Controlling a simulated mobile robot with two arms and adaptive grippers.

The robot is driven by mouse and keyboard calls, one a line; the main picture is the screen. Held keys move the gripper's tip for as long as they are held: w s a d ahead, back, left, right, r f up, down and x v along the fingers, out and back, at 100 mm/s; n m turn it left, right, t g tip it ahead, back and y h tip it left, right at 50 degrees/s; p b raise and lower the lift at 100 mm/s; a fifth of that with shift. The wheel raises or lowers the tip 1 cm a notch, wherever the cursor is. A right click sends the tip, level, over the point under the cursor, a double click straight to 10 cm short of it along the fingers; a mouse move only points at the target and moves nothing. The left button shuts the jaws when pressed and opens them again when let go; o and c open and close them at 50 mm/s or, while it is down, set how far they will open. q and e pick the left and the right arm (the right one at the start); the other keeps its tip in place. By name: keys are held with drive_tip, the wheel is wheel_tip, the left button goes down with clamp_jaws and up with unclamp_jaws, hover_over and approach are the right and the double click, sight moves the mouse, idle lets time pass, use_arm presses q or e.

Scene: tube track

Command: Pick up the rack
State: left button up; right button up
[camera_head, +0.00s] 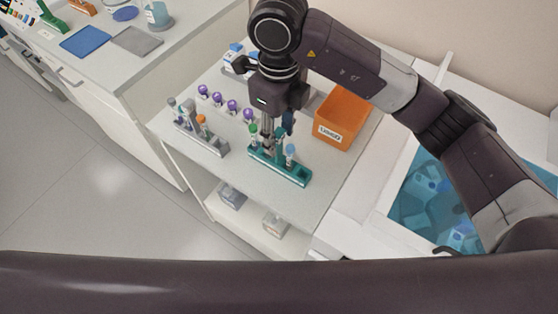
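A teal rack (292,176) stands on the grey-white top of a cart, near its front edge. It holds tubes with a green cap (252,128) and a light blue cap (290,149). My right gripper (268,146) points down at the middle of this rack, between these tubes. Its fingertips overlap the rack, and I cannot tell whether they grip it. A second, grey rack (214,147) stands to the left, with several tubes, one orange-capped. My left gripper is not in view.
Several purple-capped tubes (232,106) stand in a row behind the racks. An orange bin (342,118) with a label stands close to the right. A blue-lined basin (420,195) is farther right. A counter (120,70) stands at the left.

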sight(279, 159)
wheel_tip(279, 159, down, 2)
drive_tip(key=shift+f+p, duration=0.25)
drive_tip(key=shift+p, duration=0.4)
drive_tip(key=f, duration=0.1)
drive_tip(key=f+p, duration=0.1)
drive_tip(key=f, duration=0.1)
drive_tip(key=f+p, duration=0.1)
drive_tip(key=shift+w+f, duration=0.15)
drive_tip(key=shift+w, duration=0.15)
drive_tip(key=shift+f, duration=0.3)
drive_tip(key=shift+c, duration=0.6)
clamp_jaws()
